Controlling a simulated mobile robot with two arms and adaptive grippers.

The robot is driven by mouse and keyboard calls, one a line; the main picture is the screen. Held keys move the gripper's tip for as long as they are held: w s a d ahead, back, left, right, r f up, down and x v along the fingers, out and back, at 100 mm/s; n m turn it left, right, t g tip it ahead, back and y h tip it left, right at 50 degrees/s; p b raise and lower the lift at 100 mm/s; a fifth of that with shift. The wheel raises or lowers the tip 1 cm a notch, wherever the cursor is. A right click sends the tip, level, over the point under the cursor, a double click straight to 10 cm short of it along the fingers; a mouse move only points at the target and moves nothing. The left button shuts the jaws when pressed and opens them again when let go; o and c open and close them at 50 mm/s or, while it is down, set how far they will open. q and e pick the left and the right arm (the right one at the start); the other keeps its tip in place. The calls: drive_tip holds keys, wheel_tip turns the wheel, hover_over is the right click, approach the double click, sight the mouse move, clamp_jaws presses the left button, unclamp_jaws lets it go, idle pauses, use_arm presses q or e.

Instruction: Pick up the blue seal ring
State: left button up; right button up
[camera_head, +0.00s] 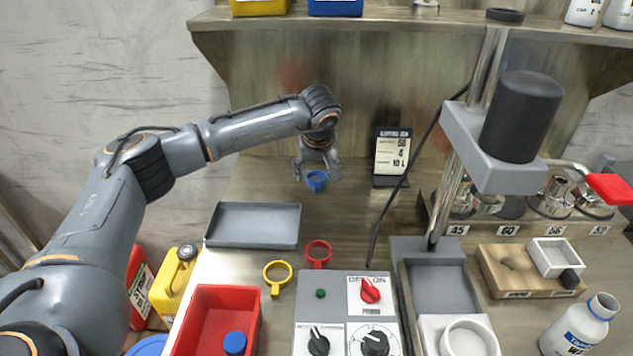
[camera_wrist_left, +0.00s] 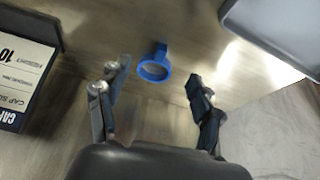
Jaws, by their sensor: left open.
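The blue seal ring (camera_head: 316,181) lies on the bench top near the back, with a small tab on one side. It also shows in the left wrist view (camera_wrist_left: 155,70), ahead of the fingers and roughly between their lines. My left gripper (camera_head: 317,174) is open and empty, pointing down just above the ring. In the left wrist view its two fingers (camera_wrist_left: 155,88) are spread wide, and the ring is apart from both. My right gripper is not in view.
A grey tray (camera_head: 253,226) is left of the ring; a black label stand (camera_head: 391,156) is to its right. Red (camera_head: 318,254) and yellow (camera_head: 277,274) rings lie nearer the front. A press (camera_head: 490,150), control box (camera_head: 347,315) and red bin (camera_head: 215,318) surround them.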

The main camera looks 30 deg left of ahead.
sight(317, 183)
use_arm(q)
drive_tip(key=x, duration=0.4)
drive_tip(key=shift+w+f, duration=0.1)
drive_tip(key=c, duration=0.8)
